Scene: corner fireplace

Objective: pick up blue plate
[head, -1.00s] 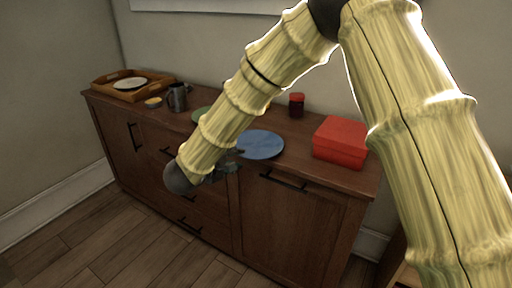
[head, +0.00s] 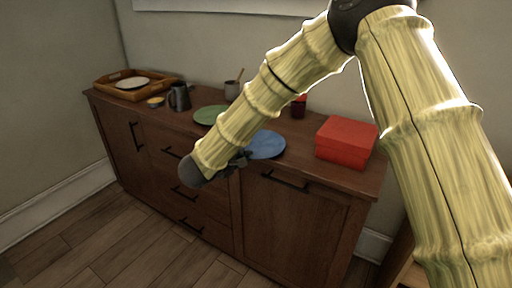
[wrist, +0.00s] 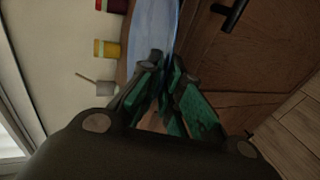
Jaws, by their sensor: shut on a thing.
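The blue plate (head: 265,145) is on top of the wooden sideboard near its front edge, partly behind my arm in the head view. My gripper (head: 241,159) is at the plate's left front edge. In the wrist view my gripper (wrist: 164,78) is shut on the near rim of the blue plate (wrist: 153,38), which stretches away between the fingertips. Whether the plate still rests on the wood is hard to tell.
A green plate (head: 211,114) lies left of the blue one. The sideboard's front (head: 290,213) drops to the floor.

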